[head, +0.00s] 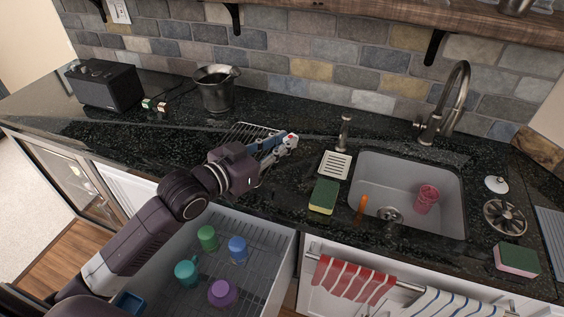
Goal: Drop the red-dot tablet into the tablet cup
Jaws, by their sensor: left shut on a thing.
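My left gripper (290,145) reaches in from the left and is shut on a small white tablet with a red dot (291,137). It holds the tablet above the dark counter, near a metal rack and left of the sink. Most of the tablet is hidden by the fingers. A small blue square holder (128,303) shows at the bottom left of the open pull-out drawer, partly hidden by my arm; I cannot tell for sure whether it is the tablet cup. My right gripper is not in view.
The open drawer (262,268) holds green, blue, teal and purple cups. The sink (395,175) holds a pink tumbler (427,198) and an orange utensil. A green sponge (323,196) and soap dispenser (344,132) stand left of it. A metal bucket (216,90) stands farther back.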

